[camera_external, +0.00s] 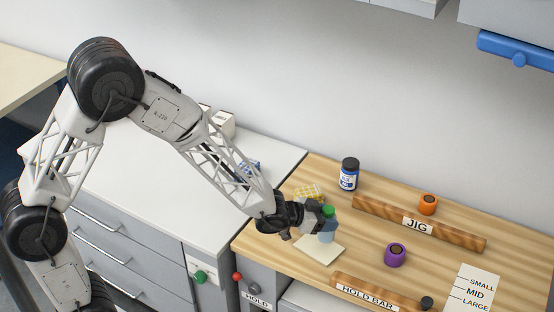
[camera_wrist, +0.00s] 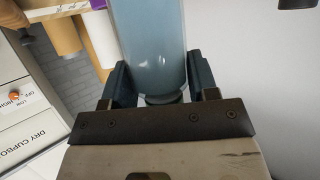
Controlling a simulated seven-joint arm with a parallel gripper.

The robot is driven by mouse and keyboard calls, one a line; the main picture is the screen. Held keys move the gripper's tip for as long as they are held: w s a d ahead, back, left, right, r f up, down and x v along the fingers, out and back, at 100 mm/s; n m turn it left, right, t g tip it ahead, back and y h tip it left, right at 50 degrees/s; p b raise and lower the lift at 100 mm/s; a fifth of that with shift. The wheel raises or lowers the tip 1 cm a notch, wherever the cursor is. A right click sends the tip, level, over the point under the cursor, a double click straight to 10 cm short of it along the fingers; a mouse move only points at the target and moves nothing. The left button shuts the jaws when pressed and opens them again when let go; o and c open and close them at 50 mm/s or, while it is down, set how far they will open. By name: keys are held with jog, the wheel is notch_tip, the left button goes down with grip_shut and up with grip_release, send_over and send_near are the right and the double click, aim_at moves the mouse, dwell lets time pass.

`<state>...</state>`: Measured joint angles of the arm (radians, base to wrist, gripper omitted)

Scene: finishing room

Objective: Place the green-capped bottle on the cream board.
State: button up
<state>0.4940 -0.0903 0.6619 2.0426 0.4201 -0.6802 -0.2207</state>
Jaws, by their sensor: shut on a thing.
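The green-capped bottle (camera_external: 326,232) has a pale blue translucent body and stands upright in the external view. My gripper (camera_external: 318,218) is shut on it from the left. The cream board (camera_external: 313,250) is a thin square on the wooden bench, just below the bottle. The bottle overlaps its far edge in the picture; I cannot tell whether they touch.
A blue jar with a black lid (camera_external: 349,174) stands behind. A wooden JIG bar (camera_external: 450,235) with an orange ring (camera_external: 428,204) is at the right. A purple ring (camera_external: 395,255) and the HOLD BAR (camera_external: 370,293) are nearer. A yellow item (camera_external: 309,191) lies behind my gripper.

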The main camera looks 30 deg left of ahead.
jog(key=shift+s, duration=0.1)
jog(key=s+a+r, duration=0.1)
jog(key=s+a, duration=0.8)
jog(key=s, duration=0.5)
jog(key=shift+a, duration=0.35)
jog(key=shift+w, duration=0.1)
jog(key=w+d, duration=0.2)
jog(key=w, duration=0.2)
jog(key=w+d+f, duration=0.1)
jog(key=w+d, duration=0.2)
jog(key=w, duration=0.2)
jog(key=w+d, duration=0.3)
jog(key=w, duration=0.1)
jog(key=shift+w+f, duration=0.2)
jog(key=shift+w, duration=0.15)
jog(key=shift+f, duration=1.75)
jog(key=shift+f, duration=0.1)
